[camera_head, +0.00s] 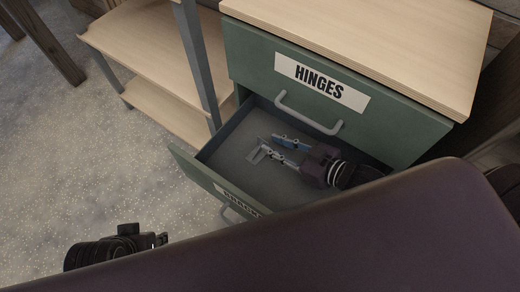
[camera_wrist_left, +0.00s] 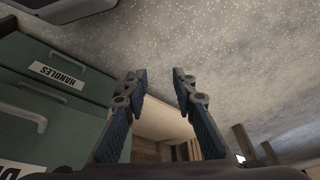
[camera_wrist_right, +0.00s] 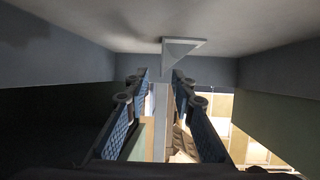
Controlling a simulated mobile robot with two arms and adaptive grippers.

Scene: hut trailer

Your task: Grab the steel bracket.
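The steel bracket (camera_head: 257,155) is a small pale grey angled piece in the open drawer, at its left part. In the right wrist view the bracket (camera_wrist_right: 181,47) shows a triangular face, and a pale strip that seems part of it runs back between the fingers. My right gripper (camera_head: 273,146) reaches into the drawer. Its fingers (camera_wrist_right: 160,78) are apart, on either side of the strip, with a small visible gap; contact cannot be made out. My left gripper (camera_wrist_left: 160,76) is open and empty, outside the drawer.
The open drawer (camera_head: 232,146) has a partly hidden label on its front. Above it is a closed green drawer labelled HINGES (camera_head: 322,84). A wooden shelf unit (camera_head: 150,48) stands at the left. My dark arm covers the lower right.

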